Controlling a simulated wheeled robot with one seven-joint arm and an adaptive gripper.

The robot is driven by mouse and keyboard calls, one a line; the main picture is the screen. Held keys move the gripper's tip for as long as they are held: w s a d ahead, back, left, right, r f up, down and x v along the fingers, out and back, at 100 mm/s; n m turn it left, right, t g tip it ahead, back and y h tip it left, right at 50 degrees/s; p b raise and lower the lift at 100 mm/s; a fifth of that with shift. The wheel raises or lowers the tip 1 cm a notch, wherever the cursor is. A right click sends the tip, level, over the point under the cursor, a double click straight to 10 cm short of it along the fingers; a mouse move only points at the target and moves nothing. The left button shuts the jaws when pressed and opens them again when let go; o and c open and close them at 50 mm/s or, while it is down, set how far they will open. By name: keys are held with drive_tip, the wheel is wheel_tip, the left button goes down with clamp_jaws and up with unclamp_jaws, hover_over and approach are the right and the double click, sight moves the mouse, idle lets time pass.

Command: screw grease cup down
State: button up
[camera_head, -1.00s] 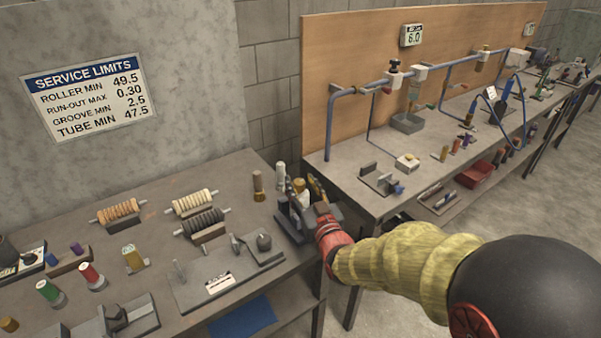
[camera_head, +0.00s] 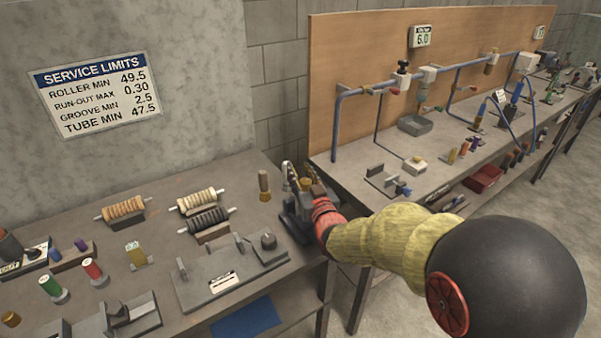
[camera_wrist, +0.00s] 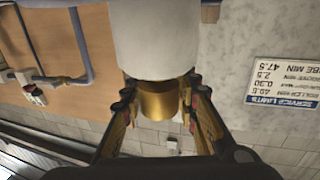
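The grease cup (camera_wrist: 160,102) is a brass cup on a thick white cylinder (camera_wrist: 152,40) in the wrist view. That view is upside down, so the cup is on top of the cylinder. My gripper (camera_wrist: 160,98) has one finger on each side of the cup, very near its sides. I cannot tell whether the fingers touch it. In the head view my gripper (camera_head: 303,183) is at the right end of the near bench, with a small brass part between its fingers. My wrist and fingers partly hide the dark fixture (camera_head: 296,222) there.
A wooden-handled tool (camera_head: 264,186) stands just left of my gripper. A flat grey plate fixture (camera_head: 222,280) and several ribbed rollers (camera_head: 203,222) lie further left. The pipe bench (camera_head: 350,180) stands to the right, beyond a narrow gap.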

drive_tip(key=c, duration=0.6)
clamp_jaws()
drive_tip(key=shift+m+h, duration=0.3)
drive_tip(key=shift+h, duration=0.1)
